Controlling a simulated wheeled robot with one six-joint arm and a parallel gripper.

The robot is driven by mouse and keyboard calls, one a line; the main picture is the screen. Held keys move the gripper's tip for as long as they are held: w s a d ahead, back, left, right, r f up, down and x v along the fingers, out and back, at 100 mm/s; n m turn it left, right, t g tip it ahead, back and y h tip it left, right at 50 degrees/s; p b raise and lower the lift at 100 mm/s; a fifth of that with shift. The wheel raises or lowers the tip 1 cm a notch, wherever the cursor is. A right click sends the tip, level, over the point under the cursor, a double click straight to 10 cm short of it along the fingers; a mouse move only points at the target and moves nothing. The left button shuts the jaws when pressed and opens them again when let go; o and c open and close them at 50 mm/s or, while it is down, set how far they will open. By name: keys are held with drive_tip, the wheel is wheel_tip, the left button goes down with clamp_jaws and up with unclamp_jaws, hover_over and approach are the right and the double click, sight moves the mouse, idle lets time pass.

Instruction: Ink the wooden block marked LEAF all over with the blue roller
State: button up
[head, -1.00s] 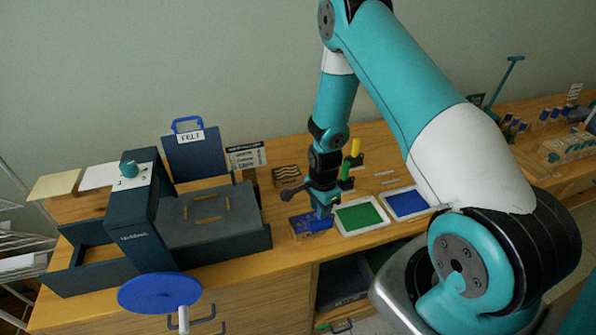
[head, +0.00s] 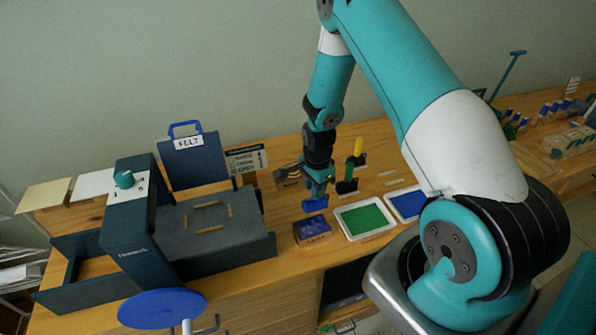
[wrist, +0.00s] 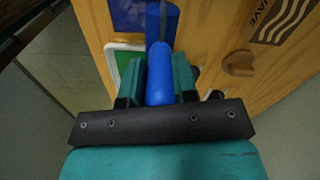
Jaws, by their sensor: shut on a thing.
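The wooden block marked LEAF (head: 312,232) lies on the bench with its top showing blue ink; whether the ink is even all over is too small to tell. Its blue top also shows in the wrist view (wrist: 128,14). My gripper (head: 318,186) is shut on the handle of the blue roller (wrist: 160,75). The blue roller (head: 315,205) hangs under the jaws, just behind and above the block, seemingly apart from it. The blue ink tray (head: 407,204) lies to the right, beyond the green ink tray (head: 364,219).
Rollers with yellow and green handles (head: 357,152) stand close to my gripper's right. A block with a wave pattern (head: 288,177) lies to its left. The dark press (head: 205,225) fills the left of the bench. The bench's front edge runs close before the block.

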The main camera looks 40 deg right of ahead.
drive_tip(key=shift+r+p, duration=1.8)
drive_tip(key=shift+r, duration=1.05)
